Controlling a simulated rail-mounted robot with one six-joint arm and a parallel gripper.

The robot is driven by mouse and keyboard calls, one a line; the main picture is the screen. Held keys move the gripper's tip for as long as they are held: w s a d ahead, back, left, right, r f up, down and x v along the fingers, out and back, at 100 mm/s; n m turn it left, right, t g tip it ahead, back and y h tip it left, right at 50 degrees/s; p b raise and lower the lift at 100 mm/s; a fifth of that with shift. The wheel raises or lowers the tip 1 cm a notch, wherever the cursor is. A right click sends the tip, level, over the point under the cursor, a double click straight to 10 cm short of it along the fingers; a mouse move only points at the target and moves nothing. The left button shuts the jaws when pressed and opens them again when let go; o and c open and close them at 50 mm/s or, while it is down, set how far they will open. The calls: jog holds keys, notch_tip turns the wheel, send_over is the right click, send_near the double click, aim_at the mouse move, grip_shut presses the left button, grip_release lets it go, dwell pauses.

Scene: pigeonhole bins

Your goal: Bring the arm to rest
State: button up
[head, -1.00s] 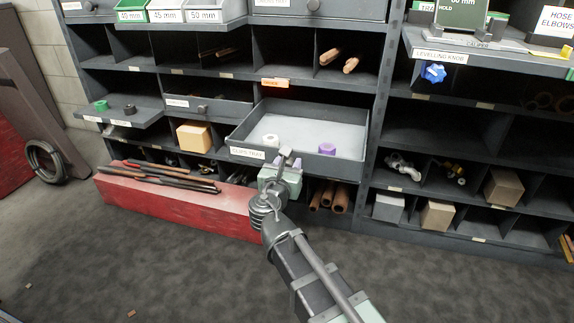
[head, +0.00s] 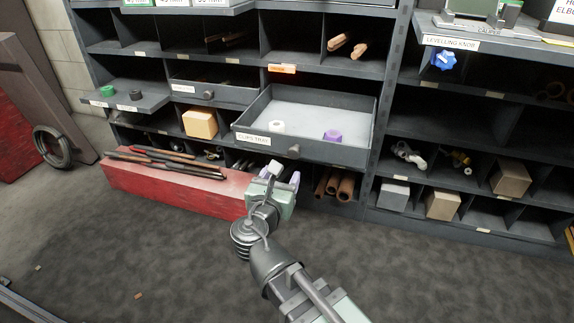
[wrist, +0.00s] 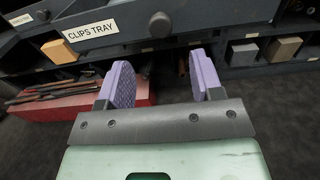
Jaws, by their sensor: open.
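My gripper (head: 283,178) is in front of the shelving, just below and in front of the open clips tray drawer (head: 345,154). In the wrist view my gripper (wrist: 163,80) shows two purple pads spread apart with nothing between them. The drawer front (wrist: 120,25), with its label and dark knob, is above and beyond the fingers. In the head view a white ring-like piece (head: 277,127) and a purple piece (head: 332,136) sit inside the drawer. My gripper appears apart from the drawer.
A red beam (head: 170,186) with dark rods lies on the floor at the left of my gripper. Copper pipes (head: 335,186) fill a bin below the drawer. A levelling knob (head: 443,60) is at the right on the shelving. The floor in front (head: 150,250) is largely clear.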

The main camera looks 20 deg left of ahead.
jog(key=shift+s, duration=0.1)
dwell(0.3)
jog(key=s+d+f+m+g+h+p, duration=0.1)
jog(key=d+f+m+g+h+p, duration=0.2)
jog(key=d+m+g, duration=0.6)
jog(key=s+d+f+m+g+h+p, duration=0.1)
jog(key=d+f+m+g+p, duration=0.3)
jog(key=m, duration=1)
jog(key=s+d+r+m+g+y+p, duration=0.1)
jog(key=d+r+m+g+y+p, duration=0.15)
jog(key=d+r+m+p, duration=0.5)
jog(key=s+d+r+m+g+y+p, duration=0.1)
jog(key=d+r+m+g+y+p, duration=0.15)
jog(key=d+r+m+p, duration=0.75)
jog(key=d+r+n+p, duration=0.3)
jog(key=r+n+p, duration=0.2)
jog(key=r+p, duration=2.7)
jog(key=p, duration=0.3)
jog(key=shift+w, duration=0.25)
